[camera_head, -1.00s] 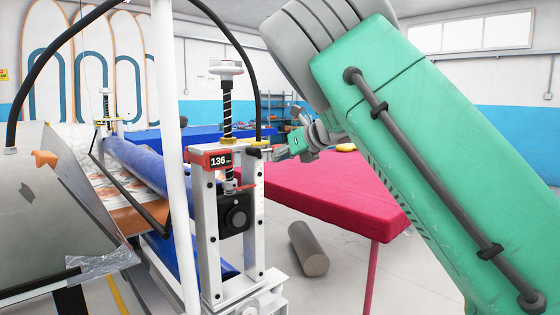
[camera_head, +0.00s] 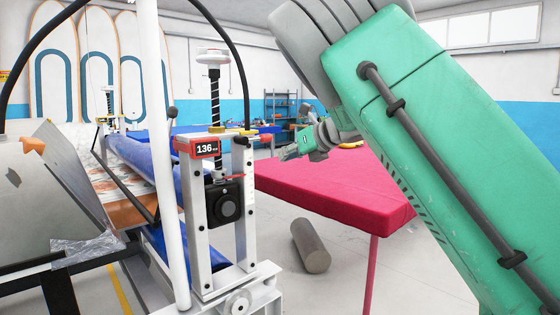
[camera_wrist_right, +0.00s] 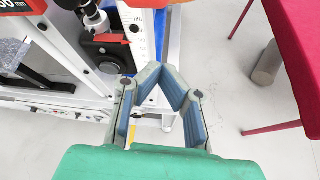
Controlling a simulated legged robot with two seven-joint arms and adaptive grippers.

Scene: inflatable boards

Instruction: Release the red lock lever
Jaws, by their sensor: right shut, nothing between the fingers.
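A red-ended lever (camera_head: 266,138) sticks out to the right at the top of the white roller stand, beside the red display housing (camera_head: 205,148) reading 136. My right gripper (camera_head: 286,154) is to the right of the lever and slightly lower, apart from it in the picture. In the right wrist view its fingers (camera_wrist_right: 168,82) are bent together, shut and empty. A red part (camera_wrist_right: 148,3) is cut off at the top of that view; I cannot tell whether it is the lever. My left gripper is not in view.
The white stand (camera_head: 194,225) holds a blue roller (camera_head: 145,160) at left. A white pole (camera_head: 167,200) rises in front. A red-topped table (camera_head: 335,190) is behind my right arm. A grey cylinder (camera_head: 310,246) lies on the floor, with bare floor around it.

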